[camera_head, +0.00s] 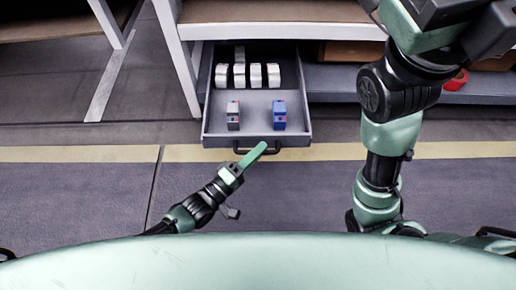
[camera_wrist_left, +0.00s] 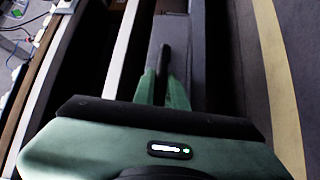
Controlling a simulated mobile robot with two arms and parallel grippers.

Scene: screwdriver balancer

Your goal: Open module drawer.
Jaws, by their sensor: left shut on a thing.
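The module drawer (camera_head: 257,109) is pulled out from under the workbench in the head view. Its black handle (camera_head: 272,149) is on the front face. In the left wrist view the green fingers of the left gripper (camera_wrist_left: 163,88) close around the dark handle (camera_wrist_left: 165,62). Inside the drawer are a row of several white modules (camera_head: 239,75), a grey module (camera_head: 233,115) and a blue module (camera_head: 279,114). My right arm rises at the right; its gripper is not visible.
The workbench (camera_head: 280,31) stands above the drawer, with a white leg (camera_head: 178,60) to its left. A lower shelf (camera_head: 340,82) with a red item (camera_head: 456,80) lies to the right. The floor in front, with a yellow stripe (camera_head: 80,154), is clear.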

